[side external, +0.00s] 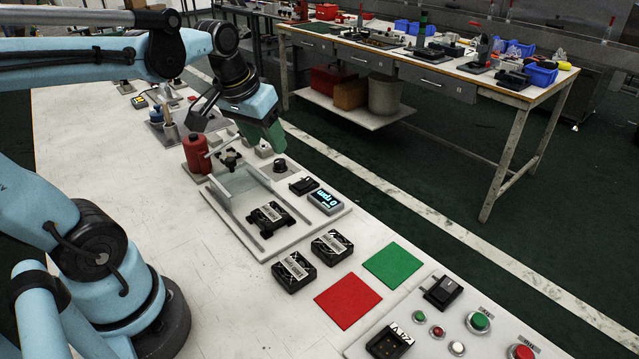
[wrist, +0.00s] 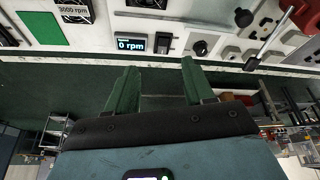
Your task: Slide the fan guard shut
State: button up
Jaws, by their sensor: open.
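The fan guard (side external: 234,188) looks like a pale, partly see-through cover on a light base plate (side external: 330,222) in the side view. It stands toward the far end of its rails. A black fan (side external: 270,219) sits on the near part of the plate, uncovered. My gripper (side external: 272,142) has green fingers and is above the table, beyond the guard and apart from it. In the wrist view my gripper (wrist: 158,80) is open with nothing between its fingers. I cannot clearly make out the guard in the wrist view.
A display (side external: 325,201) reading 0 rpm and a dark switch (side external: 303,186) stand beside the rails. A red bottle (side external: 196,155) and a black-knobbed fitting (side external: 230,158) are near the guard's far end. Two loose fans (side external: 332,246) (side external: 294,271), green and red mats lie nearer.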

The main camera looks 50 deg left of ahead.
aim_at(230, 159)
jog(key=s+a+r+n+g+h, duration=0.15)
jog(key=a+n+g, duration=0.3)
jog(key=a, duration=0.95)
jog(key=shift+n+t+y, duration=0.25)
jog(key=shift+n, duration=0.2)
notch_tip(230, 159, down, 11)
jog(key=shift+f, duration=0.2)
grip_shut()
